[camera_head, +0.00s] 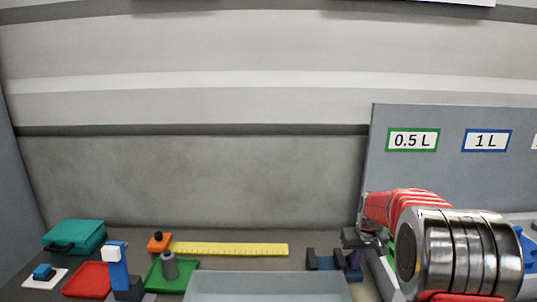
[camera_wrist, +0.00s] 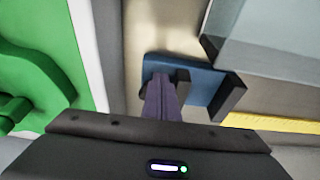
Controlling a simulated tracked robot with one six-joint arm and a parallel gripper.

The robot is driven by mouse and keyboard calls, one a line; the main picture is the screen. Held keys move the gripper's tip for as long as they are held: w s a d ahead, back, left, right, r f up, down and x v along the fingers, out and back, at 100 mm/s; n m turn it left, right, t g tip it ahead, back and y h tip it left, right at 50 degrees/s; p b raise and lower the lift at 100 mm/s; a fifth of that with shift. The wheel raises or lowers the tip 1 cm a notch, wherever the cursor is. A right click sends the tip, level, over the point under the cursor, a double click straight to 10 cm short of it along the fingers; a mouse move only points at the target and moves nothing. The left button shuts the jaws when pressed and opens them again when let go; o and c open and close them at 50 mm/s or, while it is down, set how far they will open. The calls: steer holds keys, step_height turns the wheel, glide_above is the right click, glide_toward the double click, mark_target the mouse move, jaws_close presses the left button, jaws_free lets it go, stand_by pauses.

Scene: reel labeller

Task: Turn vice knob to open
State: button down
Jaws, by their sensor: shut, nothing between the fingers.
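The vice, a small blue base with dark upright jaws, stands at the right of the bench in the head view (camera_head: 324,265). In the wrist view its blue base (camera_wrist: 205,84) lies just beyond my fingers, with a gap between its two dark jaws. My gripper (camera_wrist: 162,92) is shut and empty, its fingers pointing down at the vice's near left end. It also shows in the head view (camera_head: 354,244), above the vice's right end. I cannot make out the knob; the fingers may hide it. Whether the fingers touch the vice is unclear.
A grey tray (camera_head: 268,286) stands left of the vice, and a yellow ruler (camera_head: 230,249) lies behind it. A green object (camera_wrist: 35,80) is close on the wrist view's left. A grey panel (camera_head: 440,180) with volume labels rises at right.

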steer(key=shift+d, duration=0.75)
steer(key=shift+w+d, duration=0.15)
steer(key=shift+d, duration=0.35)
stand_by(0.3)
steer(key=shift+s, duration=0.2)
steer(key=shift+s+d, duration=0.1)
steer(key=shift+s, duration=0.1)
stand_by(0.4)
steer(key=w+v, duration=0.1)
steer(key=v, duration=0.4)
steer(key=shift+r, duration=0.55)
